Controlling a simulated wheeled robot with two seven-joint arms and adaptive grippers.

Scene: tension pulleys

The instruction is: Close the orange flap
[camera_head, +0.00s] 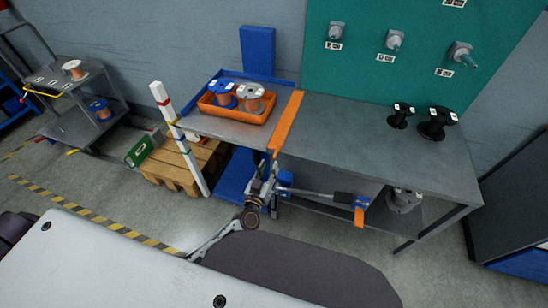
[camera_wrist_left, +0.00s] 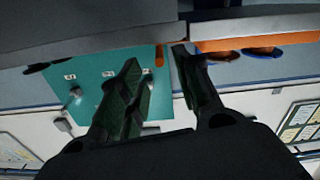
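The orange flap (camera_head: 286,122) is a long narrow strip lying along the seam between the left blue-edged tray section and the grey workbench top. Its near end hangs at the bench's front edge. My left gripper (camera_head: 267,168) is just below and in front of that near end, at the bench edge. In the left wrist view the gripper (camera_wrist_left: 157,57) has its two dark fingers apart with nothing held between them. A small piece of the orange flap (camera_wrist_left: 159,55) shows between the fingertips, beyond them. I cannot tell whether a finger touches it.
An orange bin (camera_head: 237,106) with blue and white spools stands left of the flap. Black spools (camera_head: 437,124) stand on the workbench (camera_head: 345,135). A white post (camera_head: 180,140) stands left.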

